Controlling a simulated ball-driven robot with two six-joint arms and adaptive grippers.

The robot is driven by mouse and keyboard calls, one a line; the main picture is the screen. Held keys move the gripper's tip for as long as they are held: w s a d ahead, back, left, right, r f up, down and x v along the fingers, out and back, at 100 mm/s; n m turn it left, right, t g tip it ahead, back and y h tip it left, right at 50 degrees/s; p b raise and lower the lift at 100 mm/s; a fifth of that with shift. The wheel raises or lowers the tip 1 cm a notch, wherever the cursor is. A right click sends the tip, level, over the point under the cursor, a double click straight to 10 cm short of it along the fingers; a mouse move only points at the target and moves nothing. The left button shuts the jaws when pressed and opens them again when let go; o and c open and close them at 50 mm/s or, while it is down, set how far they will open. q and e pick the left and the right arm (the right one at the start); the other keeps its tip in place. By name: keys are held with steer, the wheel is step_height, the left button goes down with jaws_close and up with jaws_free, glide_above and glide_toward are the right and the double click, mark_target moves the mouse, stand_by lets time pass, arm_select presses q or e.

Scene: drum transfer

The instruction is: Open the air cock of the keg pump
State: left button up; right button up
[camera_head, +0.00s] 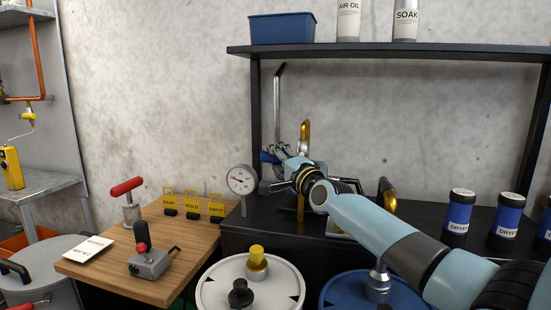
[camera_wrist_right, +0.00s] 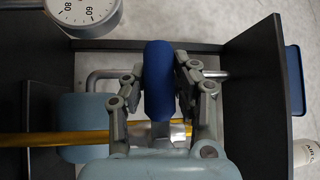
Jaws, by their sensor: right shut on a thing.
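My right gripper (camera_head: 283,155) reaches over the black bench to a pump with upright metal pipes, one silver (camera_head: 278,95) and one brass-coloured (camera_head: 305,132). It is shut on a rounded blue handle (camera_wrist_right: 158,72), which stands between the two fingers in the right wrist view. In the head view only a bit of the blue handle (camera_head: 267,157) shows, left of the fingers. A silver stem continues below the handle in the wrist view. The pump body is mostly hidden behind my arm. I cannot tell how far the cock is turned. My left gripper is not in view.
A round gauge (camera_head: 242,180) stands at the bench's left end. A wooden table (camera_head: 190,240) holds yellow tags (camera_head: 192,205) and red-handled fittings. A white drum (camera_head: 281,292) and a blue drum (camera_head: 340,287) stand in front. Blue-labelled canisters (camera_head: 458,215) are at right, below a shelf (camera_head: 430,50).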

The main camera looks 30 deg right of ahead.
steer(key=shift+f, duration=0.1)
jaws_close()
